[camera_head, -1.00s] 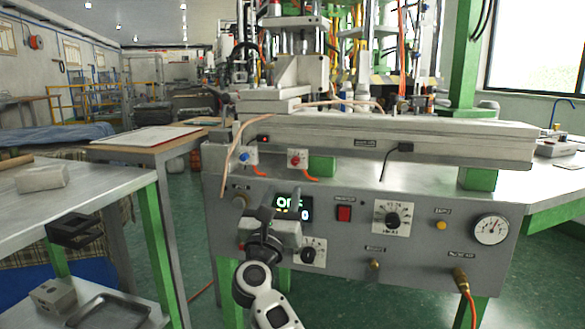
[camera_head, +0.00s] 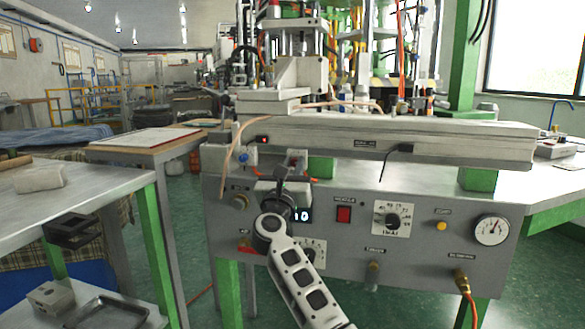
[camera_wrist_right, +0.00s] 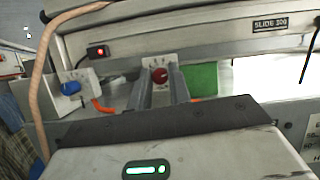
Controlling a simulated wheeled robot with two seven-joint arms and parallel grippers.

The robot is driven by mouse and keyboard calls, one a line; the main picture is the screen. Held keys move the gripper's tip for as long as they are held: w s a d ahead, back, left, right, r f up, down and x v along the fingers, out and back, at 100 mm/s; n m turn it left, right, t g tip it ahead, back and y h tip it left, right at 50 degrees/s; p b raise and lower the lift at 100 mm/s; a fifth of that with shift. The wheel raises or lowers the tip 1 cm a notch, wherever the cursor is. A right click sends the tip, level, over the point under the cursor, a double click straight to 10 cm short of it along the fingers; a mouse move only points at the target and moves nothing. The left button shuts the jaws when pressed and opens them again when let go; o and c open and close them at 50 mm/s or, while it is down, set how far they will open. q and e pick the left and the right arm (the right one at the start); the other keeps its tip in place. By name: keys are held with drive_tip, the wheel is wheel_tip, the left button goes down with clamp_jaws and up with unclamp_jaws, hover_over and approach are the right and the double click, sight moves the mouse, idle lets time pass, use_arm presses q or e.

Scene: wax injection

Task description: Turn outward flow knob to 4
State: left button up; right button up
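A red knob (camera_wrist_right: 160,75) on a white dial plate shows in the right wrist view, on the ledge below the slide. My right gripper (camera_wrist_right: 158,72) is open, with one finger on each side of this knob; I cannot tell whether they touch it. In the head view my right gripper (camera_head: 291,168) is in front of the red knob and mostly hides it. A blue knob (camera_wrist_right: 70,88) on a similar plate sits to the left; it also shows in the head view (camera_head: 244,158). The dial numbers are too small to read. My left gripper is not in view.
The grey front panel carries a red switch (camera_head: 344,215), a black dial (camera_head: 393,219), a yellow button (camera_head: 441,226) and a gauge (camera_head: 490,230). A tan hose (camera_wrist_right: 45,85) runs down near the blue knob. A green block (camera_wrist_right: 203,79) stands right of the red knob.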

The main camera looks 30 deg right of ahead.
clamp_jaws()
drive_tip(key=shift+r+n+p, duration=0.1)
drive_tip(key=shift+n+p, duration=0.2)
drive_tip(key=shift+p, duration=0.25)
drive_tip(key=shift+r+n+t+y+p, duration=0.1)
drive_tip(key=shift+n+t+y+p, duration=0.2)
drive_tip(key=shift+n+p, duration=0.5)
drive_tip(key=shift+p, duration=0.2)
drive_tip(key=shift+n+y+p, duration=0.3)
drive_tip(key=shift+n+p, duration=0.2)
drive_tip(key=shift+p, duration=0.1)
drive_tip(key=shift+r+n+t+y+p, duration=0.1)
drive_tip(key=shift+n+t+y+p, duration=0.2)
drive_tip(key=shift+n+t+p, duration=0.3)
drive_tip(key=n+p, duration=0.1)
drive_tip(key=n+y+p, duration=0.1)
drive_tip(key=p, duration=0.1)
drive_tip(key=n+p, duration=0.1)
drive_tip(key=shift+s+f+n+t+y+p, duration=0.1)
drive_tip(key=shift+f+n+t+y+p, duration=0.2)
drive_tip(key=shift+n+y+p, duration=0.1)
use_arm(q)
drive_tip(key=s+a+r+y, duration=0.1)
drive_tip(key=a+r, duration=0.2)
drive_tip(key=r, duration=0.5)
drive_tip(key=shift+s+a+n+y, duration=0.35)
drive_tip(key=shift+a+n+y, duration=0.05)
use_arm(e)
drive_tip(key=shift+n, duration=0.3)
